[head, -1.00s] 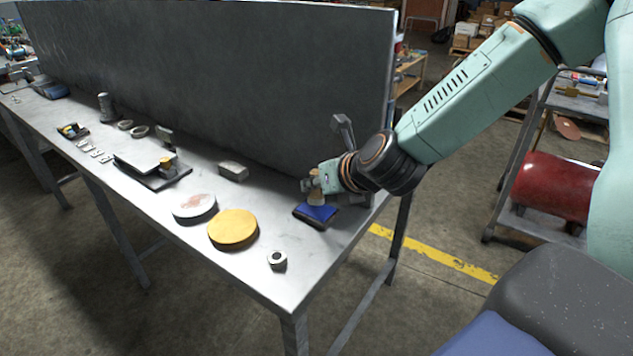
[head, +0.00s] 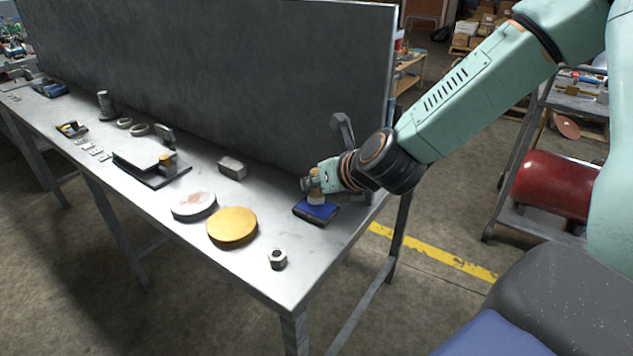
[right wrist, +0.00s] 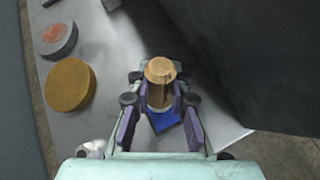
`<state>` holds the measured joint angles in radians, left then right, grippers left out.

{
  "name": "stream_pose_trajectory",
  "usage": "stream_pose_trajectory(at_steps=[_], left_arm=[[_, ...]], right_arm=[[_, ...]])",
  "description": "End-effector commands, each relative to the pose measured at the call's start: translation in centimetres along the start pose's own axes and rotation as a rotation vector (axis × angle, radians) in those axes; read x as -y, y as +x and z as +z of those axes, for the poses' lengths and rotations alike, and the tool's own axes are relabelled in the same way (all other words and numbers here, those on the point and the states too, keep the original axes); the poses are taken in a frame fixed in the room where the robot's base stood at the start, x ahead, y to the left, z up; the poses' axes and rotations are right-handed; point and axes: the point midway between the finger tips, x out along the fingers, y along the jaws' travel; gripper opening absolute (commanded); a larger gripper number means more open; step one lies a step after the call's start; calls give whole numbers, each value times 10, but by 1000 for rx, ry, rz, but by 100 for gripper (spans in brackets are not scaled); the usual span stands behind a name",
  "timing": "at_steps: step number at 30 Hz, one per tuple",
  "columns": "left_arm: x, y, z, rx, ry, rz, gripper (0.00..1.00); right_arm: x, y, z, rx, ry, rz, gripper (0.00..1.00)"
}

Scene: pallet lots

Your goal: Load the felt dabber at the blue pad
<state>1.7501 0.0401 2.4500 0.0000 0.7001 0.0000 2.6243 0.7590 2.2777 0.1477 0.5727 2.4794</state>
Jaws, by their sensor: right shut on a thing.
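The blue pad (head: 322,212) lies in a dark tray near the right end of the steel table. My right gripper (head: 314,182) is over it, shut on the felt dabber (head: 316,198), which stands upright with its pale lower end at the pad. I cannot tell for sure whether it touches the blue surface. In the right wrist view the dabber's round wooden top (right wrist: 160,70) shows between the fingers, and the blue pad (right wrist: 163,121) shows below it. My left gripper is in no view.
A yellow disc (head: 232,226), a white disc with a reddish smear (head: 194,206) and a hex nut (head: 277,259) lie left of and in front of the pad. A grey block (head: 232,168) lies farther back. A tall dark panel (head: 220,80) stands along the table's back.

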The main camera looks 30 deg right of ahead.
Motion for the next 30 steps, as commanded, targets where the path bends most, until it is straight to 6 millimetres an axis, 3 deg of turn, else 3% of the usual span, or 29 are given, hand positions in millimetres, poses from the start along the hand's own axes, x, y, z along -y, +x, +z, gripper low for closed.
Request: stream_pose_trajectory(at_steps=[30], left_arm=[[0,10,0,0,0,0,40]], right_arm=[[2,5,-6,0,0,0,0]])
